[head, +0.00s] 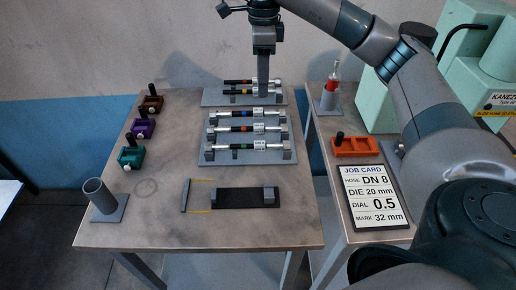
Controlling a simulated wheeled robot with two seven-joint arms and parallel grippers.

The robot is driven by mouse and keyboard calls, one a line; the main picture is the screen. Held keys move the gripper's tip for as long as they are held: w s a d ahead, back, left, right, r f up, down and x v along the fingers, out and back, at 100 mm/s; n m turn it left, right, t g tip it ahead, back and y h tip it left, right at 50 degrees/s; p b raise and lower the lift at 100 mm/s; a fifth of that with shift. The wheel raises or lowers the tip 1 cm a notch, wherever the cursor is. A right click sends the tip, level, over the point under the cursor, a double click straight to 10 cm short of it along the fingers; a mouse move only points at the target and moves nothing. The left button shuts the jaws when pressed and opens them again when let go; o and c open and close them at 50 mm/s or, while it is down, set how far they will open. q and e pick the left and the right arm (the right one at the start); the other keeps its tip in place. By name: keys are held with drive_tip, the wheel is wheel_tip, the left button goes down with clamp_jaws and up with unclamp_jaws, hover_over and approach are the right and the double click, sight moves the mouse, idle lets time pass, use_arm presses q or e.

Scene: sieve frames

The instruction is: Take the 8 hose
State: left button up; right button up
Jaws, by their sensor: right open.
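Black hoses with silver ends and coloured bands lie across two grey racks. The back rack (215,98) holds an orange-banded hose (236,82) and a yellow-banded hose (238,91). The front rack (247,158) holds a blue-banded hose (231,114), a red-banded hose (230,129) and a green-banded hose (229,147). Their white labels are too small to read, so I cannot tell which is DN 8. My right gripper (263,88) is open, pointing down at the back rack and hiding part of its hoses. My left gripper is out of view.
A job card (375,196) reads DN 8, die 20 mm, dial 0.5, mark 32 mm. Brown (151,104), purple (141,128) and green (131,157) blocks stand left, an orange block (355,147) right. A grey tube (102,199) and black fixture (236,198) are in front.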

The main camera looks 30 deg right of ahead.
drive_tip(key=b, duration=0.4)
hover_over(260, 143)
wheel_tip(260, 143, down, 5)
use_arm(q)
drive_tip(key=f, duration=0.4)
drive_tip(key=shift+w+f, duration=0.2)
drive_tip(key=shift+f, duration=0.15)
use_arm(e)
drive_tip(key=shift+s+d+r, duration=0.1)
drive_tip(key=shift+r, duration=0.05)
wheel_tip(260, 143, down, 11)
drive_tip(key=p, duration=0.3)
drive_tip(key=shift+p, duration=0.3)
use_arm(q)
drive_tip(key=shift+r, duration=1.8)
use_arm(e)
drive_tip(key=shift+f, duration=0.65)
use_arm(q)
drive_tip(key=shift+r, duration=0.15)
